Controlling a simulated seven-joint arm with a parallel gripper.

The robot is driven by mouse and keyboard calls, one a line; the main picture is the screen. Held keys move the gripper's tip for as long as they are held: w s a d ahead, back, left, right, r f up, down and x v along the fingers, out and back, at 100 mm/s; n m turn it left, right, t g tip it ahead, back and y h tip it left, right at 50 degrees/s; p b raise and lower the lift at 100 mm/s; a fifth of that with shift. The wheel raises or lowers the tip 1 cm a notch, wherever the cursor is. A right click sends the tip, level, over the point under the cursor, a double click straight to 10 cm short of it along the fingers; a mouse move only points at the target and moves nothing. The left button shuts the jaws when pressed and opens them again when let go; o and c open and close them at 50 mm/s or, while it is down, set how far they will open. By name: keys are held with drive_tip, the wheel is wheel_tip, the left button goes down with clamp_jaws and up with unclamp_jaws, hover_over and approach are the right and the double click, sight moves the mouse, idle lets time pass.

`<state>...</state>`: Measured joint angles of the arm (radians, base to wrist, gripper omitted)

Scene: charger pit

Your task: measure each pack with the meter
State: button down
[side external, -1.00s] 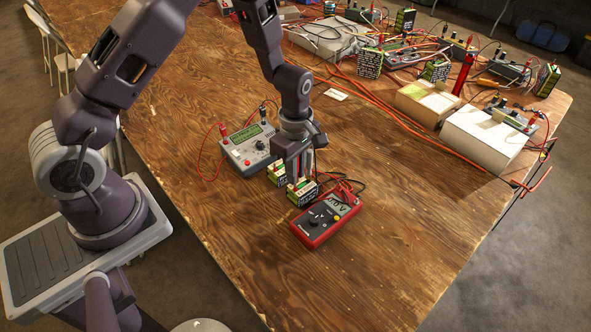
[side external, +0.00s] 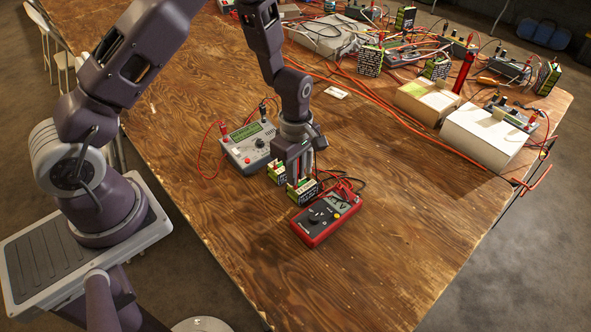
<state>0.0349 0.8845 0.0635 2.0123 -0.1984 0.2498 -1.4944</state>
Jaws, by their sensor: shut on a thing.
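The red handheld meter (side external: 326,222) lies face up on the wooden table, with a dark dial and a small display. Its red and black leads (side external: 350,184) curl at its upper right. Two small green, black and white packs stand just behind it: one nearer (side external: 303,191), one farther left (side external: 275,171). My gripper (side external: 300,178) points down over the nearer pack. It is shut on a slim red thing that looks like a meter probe. The fingers hide most of it, and I cannot tell whether its tip touches the pack.
A grey bench instrument (side external: 248,148) with a green screen and red and black leads stands behind the packs. White boxes (side external: 486,137), more packs (side external: 369,62), orange cables and grey devices crowd the back right. The table's front right is clear.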

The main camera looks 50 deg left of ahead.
drive_tip(key=shift+f, duration=0.3)
idle(0.7)
drive_tip(key=c, duration=1.3)
unclamp_jaws()
drive_tip(key=shift+o, duration=0.3)
drive_tip(key=shift+o, duration=1.2)
drive_tip(key=shift+r, duration=0.1)
drive_tip(key=shift+r, duration=3.7)
